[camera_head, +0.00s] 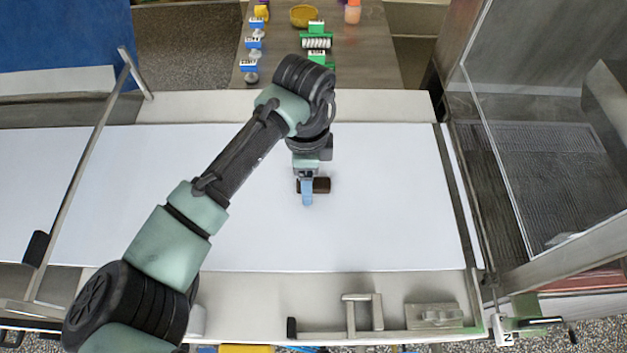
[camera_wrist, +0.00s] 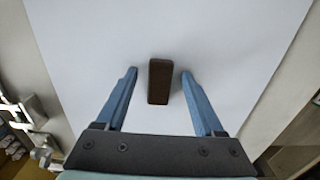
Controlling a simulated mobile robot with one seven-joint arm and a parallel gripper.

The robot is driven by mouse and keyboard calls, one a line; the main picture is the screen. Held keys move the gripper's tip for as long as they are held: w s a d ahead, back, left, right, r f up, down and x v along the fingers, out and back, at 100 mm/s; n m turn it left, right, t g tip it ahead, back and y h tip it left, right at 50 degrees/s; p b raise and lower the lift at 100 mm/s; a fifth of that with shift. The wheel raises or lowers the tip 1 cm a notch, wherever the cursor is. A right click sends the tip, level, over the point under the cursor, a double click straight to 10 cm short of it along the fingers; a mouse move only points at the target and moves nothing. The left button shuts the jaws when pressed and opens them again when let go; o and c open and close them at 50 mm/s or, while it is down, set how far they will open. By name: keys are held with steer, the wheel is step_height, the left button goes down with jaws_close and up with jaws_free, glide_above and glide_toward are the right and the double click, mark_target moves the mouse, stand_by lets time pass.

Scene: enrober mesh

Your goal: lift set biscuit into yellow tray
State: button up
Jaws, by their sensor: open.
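The biscuit is a dark brown bar (camera_wrist: 159,82) lying on the white belt. In the head view its right part (camera_head: 322,185) shows beside my gripper, which hides some of it. My gripper (camera_wrist: 159,72) has its two blue fingers open, one on each side of the biscuit, with a gap to both. In the head view the gripper (camera_head: 307,197) points down at the biscuit; its height above the belt is hard to tell. A yellow edge (camera_head: 245,349) shows at the bottom of the head view, mostly cut off; I cannot tell whether it is the tray.
The white belt (camera_head: 390,220) is otherwise bare. A clear panel (camera_head: 530,150) stands at the right and a metal bar (camera_head: 85,165) at the left. A metal ledge with a handle (camera_head: 362,312) runs along the near side. A table (camera_head: 370,60) behind holds a yellow bowl (camera_head: 303,16).

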steer(key=shift+c, duration=0.2)
steer(key=c, duration=1)
steer(key=shift+c, duration=0.2)
